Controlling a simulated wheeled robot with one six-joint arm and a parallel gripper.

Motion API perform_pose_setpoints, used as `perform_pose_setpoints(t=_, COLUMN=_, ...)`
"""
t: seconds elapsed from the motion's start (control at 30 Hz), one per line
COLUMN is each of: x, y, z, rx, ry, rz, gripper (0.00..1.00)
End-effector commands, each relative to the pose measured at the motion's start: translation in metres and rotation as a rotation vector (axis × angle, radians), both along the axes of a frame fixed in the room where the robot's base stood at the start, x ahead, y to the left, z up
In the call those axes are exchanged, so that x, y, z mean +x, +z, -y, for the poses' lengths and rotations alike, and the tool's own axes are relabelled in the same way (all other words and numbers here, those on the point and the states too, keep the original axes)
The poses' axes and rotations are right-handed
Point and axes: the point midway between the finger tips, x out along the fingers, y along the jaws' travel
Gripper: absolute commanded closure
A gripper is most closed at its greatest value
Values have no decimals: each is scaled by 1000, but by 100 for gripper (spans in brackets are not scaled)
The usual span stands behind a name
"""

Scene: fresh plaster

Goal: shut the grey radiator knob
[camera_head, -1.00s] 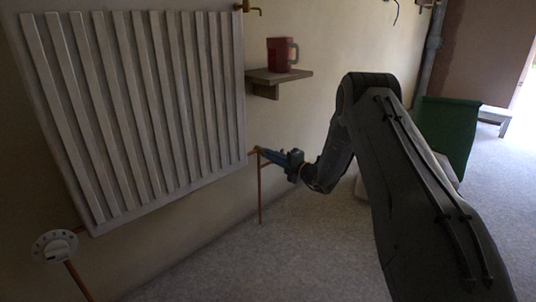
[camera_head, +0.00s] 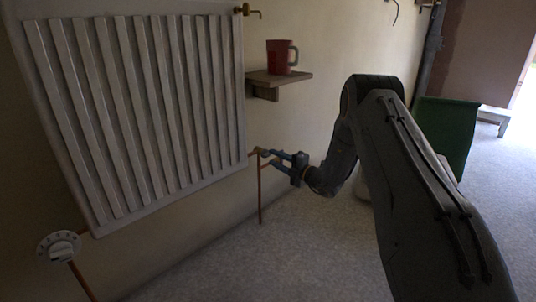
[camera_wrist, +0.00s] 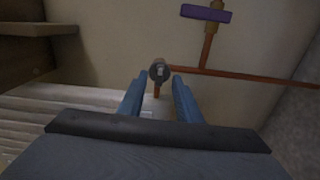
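The grey radiator knob (camera_head: 263,152) sits on the copper pipe at the lower right corner of the white radiator (camera_head: 135,110). In the wrist view the knob (camera_wrist: 158,70) is a small round grey piece with a lighter centre. My gripper (camera_head: 268,159) is beside the knob on its right, its two blue fingers spread. In the wrist view my gripper (camera_wrist: 160,77) is open and empty, with the knob showing between and just beyond the fingertips. I cannot tell whether a fingertip touches it.
A white numbered dial (camera_head: 59,246) is at the radiator's lower left. A red mug (camera_head: 281,57) stands on a wall shelf (camera_head: 279,77) above my gripper. A purple handle (camera_wrist: 206,13) on copper pipework shows in the wrist view.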

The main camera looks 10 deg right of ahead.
Motion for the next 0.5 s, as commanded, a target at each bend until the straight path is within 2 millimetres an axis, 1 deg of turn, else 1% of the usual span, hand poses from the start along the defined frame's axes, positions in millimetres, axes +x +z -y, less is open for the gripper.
perform_pose_setpoints(t=0.03, x=-6, y=2, z=4, rx=1, ry=-1, rz=-2, gripper=69)
perform_pose_setpoints(t=0.5, x=-47, y=2, z=34, rx=1, ry=-2, rz=-1, gripper=69)
